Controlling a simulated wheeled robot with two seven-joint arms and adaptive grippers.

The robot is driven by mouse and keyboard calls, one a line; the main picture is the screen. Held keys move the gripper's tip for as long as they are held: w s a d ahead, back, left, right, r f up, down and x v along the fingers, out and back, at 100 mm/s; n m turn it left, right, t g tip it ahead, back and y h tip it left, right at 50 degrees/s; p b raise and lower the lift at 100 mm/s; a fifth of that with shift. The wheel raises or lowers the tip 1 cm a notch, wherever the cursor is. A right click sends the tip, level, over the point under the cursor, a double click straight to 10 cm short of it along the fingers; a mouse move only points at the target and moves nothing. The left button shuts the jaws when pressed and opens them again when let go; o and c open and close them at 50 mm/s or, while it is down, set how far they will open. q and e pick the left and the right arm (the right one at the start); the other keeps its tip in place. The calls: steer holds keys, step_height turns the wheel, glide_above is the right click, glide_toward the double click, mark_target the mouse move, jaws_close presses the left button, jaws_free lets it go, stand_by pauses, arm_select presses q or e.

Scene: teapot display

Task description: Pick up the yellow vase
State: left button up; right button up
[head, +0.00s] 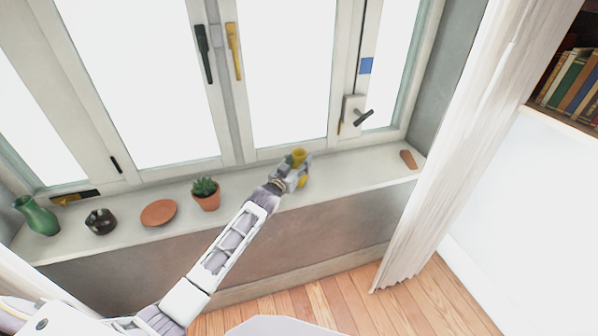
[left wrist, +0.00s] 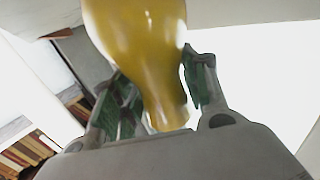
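The yellow vase (head: 298,156) is at the window sill, right of the potted plant in the head view, partly hidden by my left gripper (head: 292,178). In the left wrist view the glossy vase (left wrist: 147,50) fills the space between the two green-padded fingers of the left gripper (left wrist: 158,72). A finger lies against each side of it, so the gripper looks shut on the vase. Whether the vase's base touches the sill is hidden. My right gripper is not in view.
The sill (head: 345,172) also holds a green vase (head: 38,217), a dark pot (head: 100,221), a terracotta dish (head: 158,213), a potted plant (head: 206,195) and a small terracotta piece (head: 408,159). The window (head: 285,75) stands close behind. A curtain (head: 440,150) hangs right.

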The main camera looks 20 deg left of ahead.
arm_select(q)
steer(key=c, duration=0.6)
steer(key=shift+r, duration=0.15)
steer(key=shift+r, duration=4.95)
